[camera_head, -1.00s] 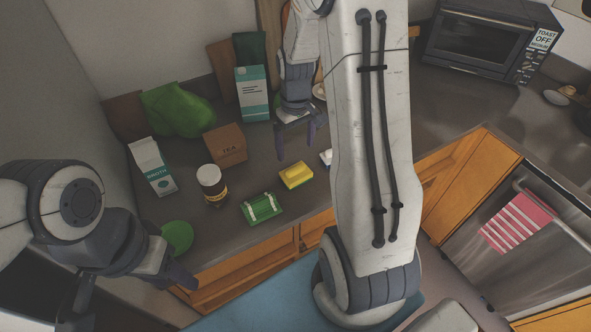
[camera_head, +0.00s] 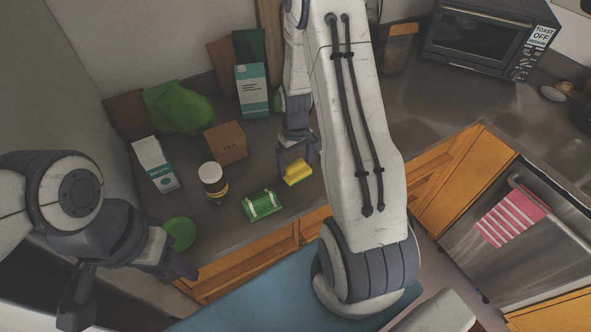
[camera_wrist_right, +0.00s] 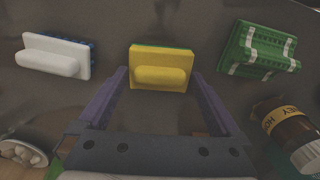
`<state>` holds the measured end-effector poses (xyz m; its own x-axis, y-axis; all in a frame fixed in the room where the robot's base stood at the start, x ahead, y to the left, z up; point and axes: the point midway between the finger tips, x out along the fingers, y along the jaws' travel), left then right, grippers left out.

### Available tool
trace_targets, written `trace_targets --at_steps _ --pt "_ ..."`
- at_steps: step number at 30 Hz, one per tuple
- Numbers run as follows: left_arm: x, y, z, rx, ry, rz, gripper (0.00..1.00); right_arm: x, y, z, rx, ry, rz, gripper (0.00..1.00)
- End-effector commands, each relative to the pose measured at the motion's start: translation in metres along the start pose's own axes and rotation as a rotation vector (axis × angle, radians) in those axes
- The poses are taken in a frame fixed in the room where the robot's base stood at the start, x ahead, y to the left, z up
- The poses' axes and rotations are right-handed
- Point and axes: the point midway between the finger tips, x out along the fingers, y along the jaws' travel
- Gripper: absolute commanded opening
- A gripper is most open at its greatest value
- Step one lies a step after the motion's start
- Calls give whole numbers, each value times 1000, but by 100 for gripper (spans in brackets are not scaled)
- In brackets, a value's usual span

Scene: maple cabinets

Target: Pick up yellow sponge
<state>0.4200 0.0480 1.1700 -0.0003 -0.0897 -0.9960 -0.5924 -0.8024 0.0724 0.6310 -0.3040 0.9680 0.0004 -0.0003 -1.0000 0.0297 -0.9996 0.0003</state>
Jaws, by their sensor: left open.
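The yellow sponge (camera_head: 298,173) lies on the grey counter, near its front edge. It also shows in the right wrist view (camera_wrist_right: 160,68), with a raised yellow grip and a thin green layer along its far edge. My right gripper (camera_head: 296,163) is right at the sponge. In its wrist view the two fingers (camera_wrist_right: 160,74) are apart, one on each side of the sponge's near part, with no clear contact. My left gripper (camera_head: 130,293) is open and empty at the lower left, away from the sponge.
A green-and-white item (camera_head: 262,204) and a honey jar (camera_head: 212,180) stand left of the sponge. A white-and-blue item (camera_wrist_right: 54,56) lies on its other side. A tea box (camera_head: 226,142), broth carton (camera_head: 155,164) and green dish (camera_head: 179,233) are further left.

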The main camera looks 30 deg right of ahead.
Motion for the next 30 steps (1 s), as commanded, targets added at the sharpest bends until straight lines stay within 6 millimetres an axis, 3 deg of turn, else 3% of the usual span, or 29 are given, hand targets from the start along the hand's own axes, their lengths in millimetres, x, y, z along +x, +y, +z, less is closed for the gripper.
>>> trace_targets --at_steps 1,5,6,17,25,30 --pt "0 0 0 0 0 0 50 0 0 0 0 0 0 81" --pt "0 0 0 0 0 0 50 0 0 0 0 0 0 31" --pt "0 0 0 0 0 0 50 0 0 0 0 0 0 29" --pt "2 0 0 0 0 0 50 -5 0 0 0 1 0 28" --pt "16 -1 1 1 0 0 50 -42 0 -2 0 7 3 28" --pt "27 -2 1 1 0 0 50 -64 31 30 8 5 2 28"
